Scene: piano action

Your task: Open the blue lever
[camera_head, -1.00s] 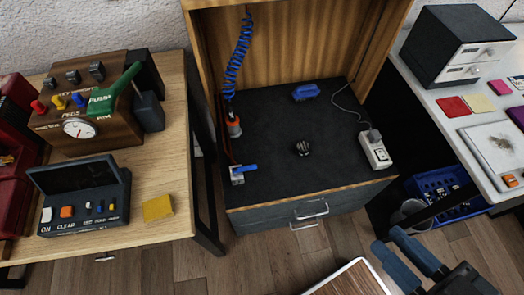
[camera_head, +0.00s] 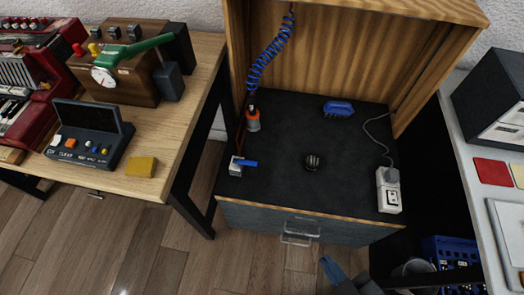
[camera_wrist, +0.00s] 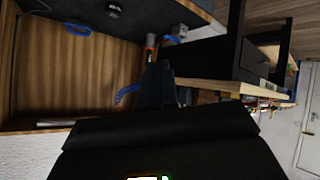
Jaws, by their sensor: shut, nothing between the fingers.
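The blue lever (camera_head: 246,163) is a small flat blue handle on a pale metal valve body (camera_head: 235,168). It sits at the front left corner of the black worktop, pointing right. In the wrist view the valve with its blue part shows small near the top (camera_wrist: 180,31). My gripper (camera_head: 328,264) is at the bottom of the head view, in front of the cabinet and apart from the lever, partly cut off. In the wrist view its dark fingers (camera_wrist: 160,85) are together with nothing between them.
An orange-tipped tool (camera_head: 253,120) on a blue coiled hose (camera_head: 268,55) stands behind the lever. A dark round knob (camera_head: 312,162), a blue brush-like object (camera_head: 339,108) and a white socket block (camera_head: 389,190) are on the worktop. A wooden table (camera_head: 190,95) stands left.

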